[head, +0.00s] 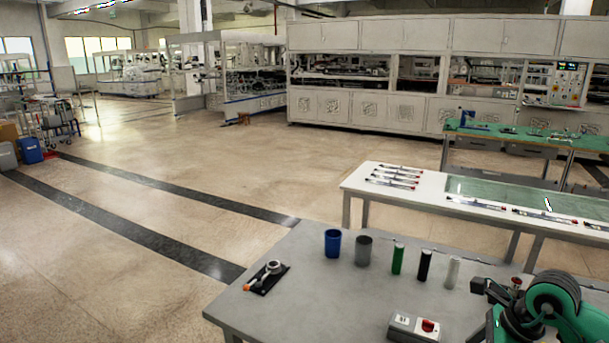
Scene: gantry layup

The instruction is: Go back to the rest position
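The grey table (300,262) stands in front of me, toward the right. A green and black device with round dark discs (552,298) fills the bottom right corner and is cut off by the frame edge. I cannot tell whether it stands on the table or what it belongs to.
On the table are a blue cup (333,243), a grey cup (363,250), green (398,258), black (424,265) and white (452,272) cylinders, a switch box (413,327) and a small tool on a black plate (267,277). A white table (420,193) stands behind. Floor at left is open.

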